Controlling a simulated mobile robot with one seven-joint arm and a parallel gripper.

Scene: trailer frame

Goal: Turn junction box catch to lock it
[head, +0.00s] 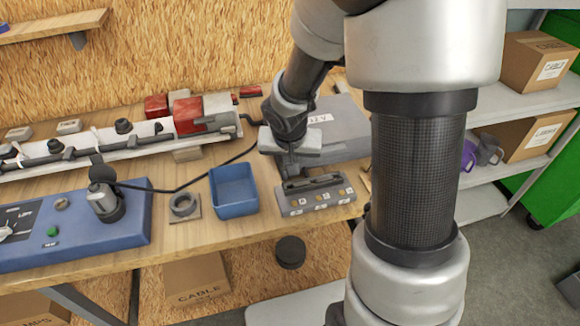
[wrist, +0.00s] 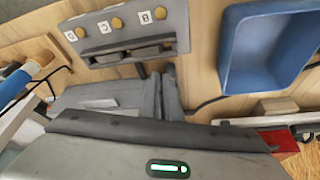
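A grey box (head: 345,125) with a white label lies on the bench behind my gripper; I take it as the junction box. In front of it stands a grey panel (head: 318,199) with a dark slotted top and several yellow knobs. The panel shows at the top of the wrist view (wrist: 135,37), with letters beside its knobs. My gripper (head: 292,170) points down at the panel's back edge. Its fingers (wrist: 170,92) look close together, with nothing seen between them. I cannot make out the catch, or whether the fingertips touch the panel.
A blue bin (head: 234,190) stands just left of the panel. A ring on a small plate (head: 184,205) and a blue control unit (head: 75,230) lie further left. A rail assembly with red parts (head: 188,115) runs along the back. Shelves with cardboard boxes (head: 538,60) stand right.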

